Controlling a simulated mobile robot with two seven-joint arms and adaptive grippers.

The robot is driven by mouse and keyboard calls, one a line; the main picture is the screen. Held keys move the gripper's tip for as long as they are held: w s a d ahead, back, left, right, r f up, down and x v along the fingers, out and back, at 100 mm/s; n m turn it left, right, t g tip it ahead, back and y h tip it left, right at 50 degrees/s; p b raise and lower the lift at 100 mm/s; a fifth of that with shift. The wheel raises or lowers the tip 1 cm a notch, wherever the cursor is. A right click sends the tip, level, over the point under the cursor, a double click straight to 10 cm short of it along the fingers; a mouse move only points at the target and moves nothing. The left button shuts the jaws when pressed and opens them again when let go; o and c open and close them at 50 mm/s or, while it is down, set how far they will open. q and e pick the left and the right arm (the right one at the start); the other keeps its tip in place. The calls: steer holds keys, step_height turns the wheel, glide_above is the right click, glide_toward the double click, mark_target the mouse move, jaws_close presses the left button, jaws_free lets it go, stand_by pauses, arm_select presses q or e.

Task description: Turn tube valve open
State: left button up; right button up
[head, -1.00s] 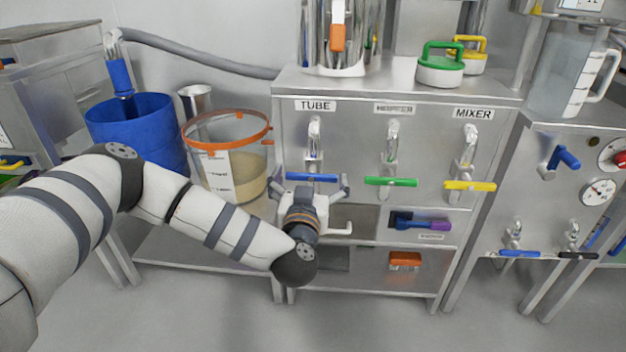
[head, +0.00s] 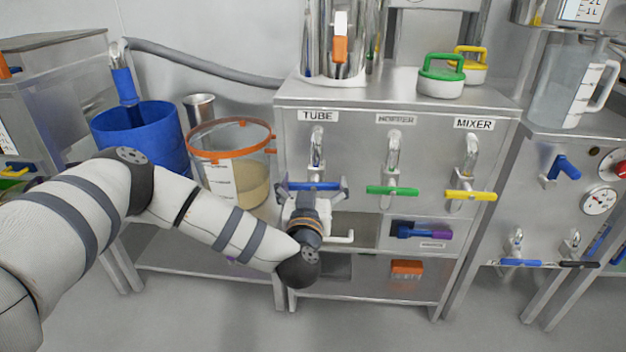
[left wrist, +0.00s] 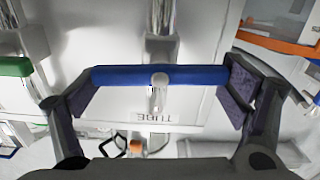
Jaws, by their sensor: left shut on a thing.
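The tube valve has a blue bar handle (head: 314,186) under the TUBE label (head: 318,116) on the front of a steel cabinet. The handle lies crosswise, level with the green and yellow ones beside it. My left gripper (head: 313,188) is shut on it, with a finger at each end of the bar. In the left wrist view the blue handle (left wrist: 185,76) spans the space between the two finger pads (left wrist: 160,82), and its metal stem shows at its middle. My right gripper is not in view.
A green valve handle (head: 391,190) and a yellow one (head: 470,196) sit to the right on the same cabinet. A clear tub with an orange rim (head: 232,125) and a blue bin (head: 150,140) stand left, behind my left arm. Open shelves (head: 365,292) lie below the valves.

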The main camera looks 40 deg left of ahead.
arm_select(q)
steer(key=shift+r+n+p, duration=0.25)
steer(key=shift+n+p, duration=0.9)
steer(key=shift+n, duration=0.05)
steer(key=n, duration=0.2)
steer(key=n+p, duration=0.1)
steer(key=shift+s+a+f+n, duration=0.1)
steer(key=shift+a+f+n, duration=0.1)
steer(key=shift+f+n, duration=0.1)
steer(key=n, duration=0.5)
steer(key=shift+a+f, duration=0.1)
steer(key=shift+f, duration=0.1)
steer(key=n, duration=0.5)
steer(key=shift+s+f+n, duration=0.1)
steer(key=shift+f+n, duration=0.05)
steer(key=shift+n, duration=0.25)
steer(key=shift+n+b, duration=0.3)
steer(key=o, duration=0.9)
